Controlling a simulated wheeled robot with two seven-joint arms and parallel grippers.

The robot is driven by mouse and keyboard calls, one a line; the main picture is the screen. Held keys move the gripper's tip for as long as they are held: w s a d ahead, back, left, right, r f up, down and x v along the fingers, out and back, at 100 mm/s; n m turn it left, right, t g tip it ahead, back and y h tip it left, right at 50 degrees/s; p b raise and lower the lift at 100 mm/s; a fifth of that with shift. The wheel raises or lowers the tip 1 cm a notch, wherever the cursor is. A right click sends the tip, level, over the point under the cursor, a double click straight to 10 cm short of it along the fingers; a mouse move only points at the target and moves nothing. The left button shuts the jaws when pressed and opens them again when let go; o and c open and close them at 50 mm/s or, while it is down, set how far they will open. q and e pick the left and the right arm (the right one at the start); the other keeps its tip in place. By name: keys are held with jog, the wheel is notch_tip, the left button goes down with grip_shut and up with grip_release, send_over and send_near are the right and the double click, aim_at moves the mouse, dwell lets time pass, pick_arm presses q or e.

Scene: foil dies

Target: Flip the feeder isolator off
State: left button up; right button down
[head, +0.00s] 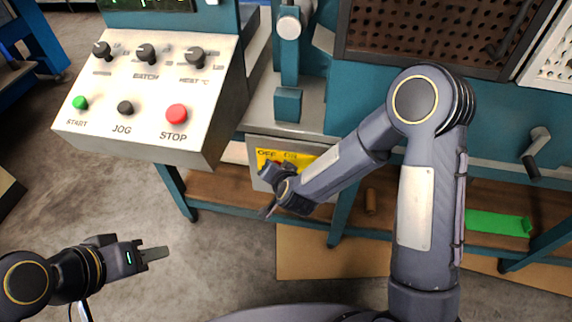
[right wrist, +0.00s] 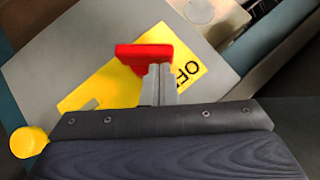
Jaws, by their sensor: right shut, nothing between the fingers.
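The feeder isolator's yellow plate (head: 314,159), lettered OFF on the left and ON on the right, is on a grey box below the machine. It also shows in the right wrist view (right wrist: 117,84). There the red switch handle (right wrist: 144,51) stands beside the OFF lettering. My right gripper (right wrist: 158,82) is shut and empty, its tips at the red handle; whether they touch I cannot tell. In the head view my right gripper (head: 270,178) covers the plate's lower part. My left gripper (head: 155,253) is over bare floor, away from the isolator; its jaw gap is not clear.
The control console (head: 143,90) with knobs, a green START, black JOG and red STOP button overhangs left of the isolator. A yellow round knob (right wrist: 29,142) is at lower left in the wrist view. A green tray (head: 498,223) lies on the lower shelf at right.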

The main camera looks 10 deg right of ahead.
jog(key=a+n+h+p, duration=0.1)
jog(key=p, duration=0.3)
jog(key=a+n+g+h+p, duration=0.1)
jog(key=h+p, duration=0.1)
jog(key=p, duration=0.2)
jog(key=shift+w+a+f+g, duration=0.15)
jog(key=shift+w+f+g, duration=0.05)
jog(key=shift+w+g, duration=0.15)
jog(key=shift+a+f, duration=0.1)
jog(key=shift+a, duration=0.1)
